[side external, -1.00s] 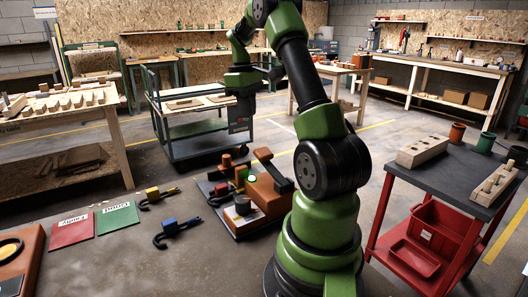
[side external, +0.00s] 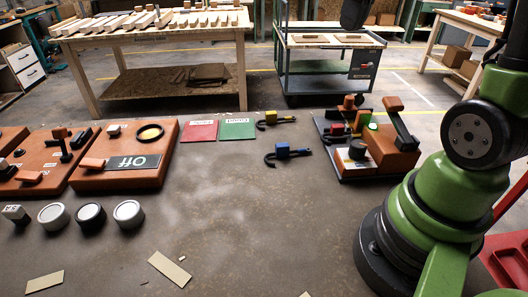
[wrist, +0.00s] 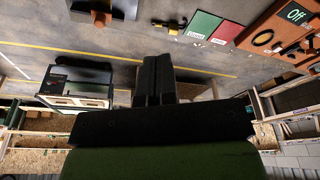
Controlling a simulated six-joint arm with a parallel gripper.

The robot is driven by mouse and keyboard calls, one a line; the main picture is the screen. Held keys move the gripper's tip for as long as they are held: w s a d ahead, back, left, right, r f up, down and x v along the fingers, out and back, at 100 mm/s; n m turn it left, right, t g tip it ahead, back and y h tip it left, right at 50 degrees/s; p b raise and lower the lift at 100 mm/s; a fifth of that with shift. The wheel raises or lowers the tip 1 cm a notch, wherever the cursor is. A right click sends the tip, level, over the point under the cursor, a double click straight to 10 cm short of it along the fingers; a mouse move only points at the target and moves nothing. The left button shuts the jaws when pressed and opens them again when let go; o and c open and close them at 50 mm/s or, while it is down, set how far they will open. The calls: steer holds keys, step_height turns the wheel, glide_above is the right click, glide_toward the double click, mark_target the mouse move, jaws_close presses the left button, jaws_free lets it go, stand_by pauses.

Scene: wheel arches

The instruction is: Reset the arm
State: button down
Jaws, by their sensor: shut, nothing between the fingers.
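My gripper (wrist: 157,62) shows in the wrist view as two dark fingers side by side, shut with nothing between them. They are clear of any object. In the side external view my arm stands at the right, and a dark part at the top edge, over the wheeled cart (side external: 330,75), looks like my gripper's end; the frame cuts it off. A console with a orange-brown block and lever (side external: 375,145) sits on the floor-like surface left of my arm's base, apart from it.
Brown control panels (side external: 125,155) stand at the left, with several round knobs (side external: 90,214) before them. A red mat (side external: 199,131), a green mat (side external: 237,129), a yellow clamp-like piece (side external: 275,118) and a blue one (side external: 285,151) lie mid-surface. The front middle is mostly clear.

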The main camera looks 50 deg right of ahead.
steer(key=s+a+t+y, duration=0.1)
steer(key=s+a, duration=0.3)
steer(key=a, duration=0.4)
steer(key=s+a+t+y, duration=0.1)
steer(key=s+a+t, duration=0.3)
steer(key=a, duration=0.4)
steer(key=shift+s+a+r+m+y, duration=0.15)
steer(key=shift+s+a+m+y, duration=0.2)
steer(key=shift+s, duration=0.4)
